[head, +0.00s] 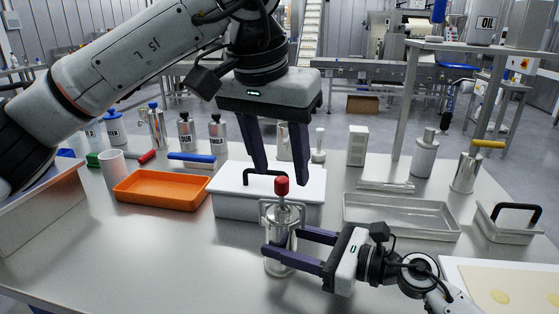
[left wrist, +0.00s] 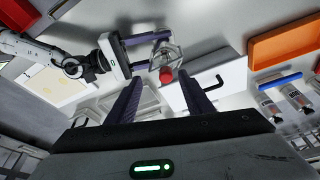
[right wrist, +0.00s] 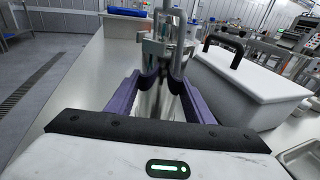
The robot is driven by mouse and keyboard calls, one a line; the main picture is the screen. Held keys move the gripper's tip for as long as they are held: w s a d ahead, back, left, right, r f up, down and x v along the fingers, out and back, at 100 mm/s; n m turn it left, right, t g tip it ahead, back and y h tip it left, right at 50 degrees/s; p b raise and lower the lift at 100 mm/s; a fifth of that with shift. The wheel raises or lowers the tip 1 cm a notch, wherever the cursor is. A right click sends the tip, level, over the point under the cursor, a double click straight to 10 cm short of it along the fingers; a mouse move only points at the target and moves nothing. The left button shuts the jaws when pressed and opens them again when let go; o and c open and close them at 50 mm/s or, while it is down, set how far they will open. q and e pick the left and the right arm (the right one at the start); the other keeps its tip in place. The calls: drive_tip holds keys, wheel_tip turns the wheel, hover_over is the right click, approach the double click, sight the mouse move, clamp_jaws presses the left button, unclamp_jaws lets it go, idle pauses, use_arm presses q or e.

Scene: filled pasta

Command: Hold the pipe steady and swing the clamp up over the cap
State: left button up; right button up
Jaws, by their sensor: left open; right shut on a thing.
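The steel pipe (head: 279,264) stands upright on the table, with metal clamp parts (head: 283,214) around its top and a red knob (head: 282,187) uppermost. My right gripper (head: 283,243) is shut on the pipe from the right; its fingers flank the pipe (right wrist: 158,100) in the right wrist view. My left gripper (head: 281,178) is open and empty, pointing down over the red knob. In the left wrist view the knob (left wrist: 165,75) shows between the fingers' lines. I cannot clearly tell the cap from the clamp parts, nor whether the clamp sits over it.
A white box (head: 232,205) with a black handle stands right behind the pipe. An orange tray (head: 160,203) is left of it, and a grey tray (head: 400,232) is to the right. Several bottles line the back. The table's front left is clear.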

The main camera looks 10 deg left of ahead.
drive_tip(key=shift+r, duration=0.15)
drive_tip(key=o, duration=1.3)
